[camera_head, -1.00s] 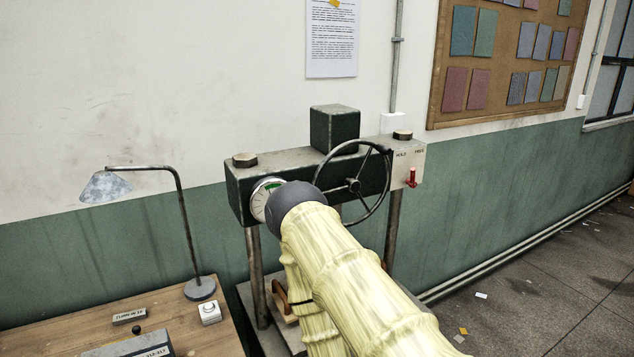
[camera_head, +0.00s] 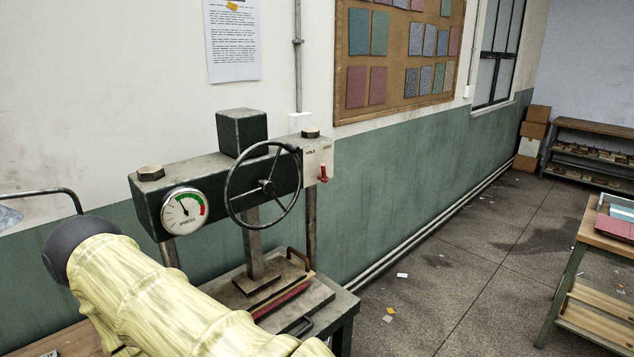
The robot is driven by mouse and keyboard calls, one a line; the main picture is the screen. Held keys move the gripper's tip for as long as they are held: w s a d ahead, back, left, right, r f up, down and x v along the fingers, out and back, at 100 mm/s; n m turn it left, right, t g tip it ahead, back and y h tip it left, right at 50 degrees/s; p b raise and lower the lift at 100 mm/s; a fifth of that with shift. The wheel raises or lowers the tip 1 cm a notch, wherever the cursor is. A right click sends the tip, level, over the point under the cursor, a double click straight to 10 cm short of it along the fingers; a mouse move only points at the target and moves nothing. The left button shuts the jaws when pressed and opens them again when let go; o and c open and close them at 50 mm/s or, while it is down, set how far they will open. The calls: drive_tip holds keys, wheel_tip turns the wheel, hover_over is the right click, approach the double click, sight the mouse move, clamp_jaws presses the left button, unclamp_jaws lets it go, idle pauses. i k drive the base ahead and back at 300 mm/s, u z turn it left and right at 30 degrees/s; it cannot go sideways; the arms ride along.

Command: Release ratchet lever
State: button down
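The ratchet lever (camera_head: 323,172) is a small red lever on a pale plate (camera_head: 316,160) at the right end of the green press head (camera_head: 150,205). The plate reads HOLD on the left and what looks like FREE on the right. The lever stands roughly upright, toward the right side of the plate. The handwheel (camera_head: 230,200) is left of it, and a round gauge (camera_head: 186,212) is further left. My arm, in a pale yellow sleeve, crosses the lower left, well apart from the lever. My gripper is not in view.
Under the press head, a plate and a red item (camera_head: 281,301) lie on the press bed, with a brown handle (camera_head: 298,257) behind. A worktable (camera_head: 612,243) stands at the far right. The floor (camera_head: 430,270) between is open, with paper scraps.

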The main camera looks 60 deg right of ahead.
sight(324, 178)
drive_tip(key=z, duration=0.05)
drive_tip(key=k, duration=0.7)
drive_tip(key=z, duration=0.75)
drive_tip(key=i, duration=0.5)
drive_tip(key=u, duration=0.05)
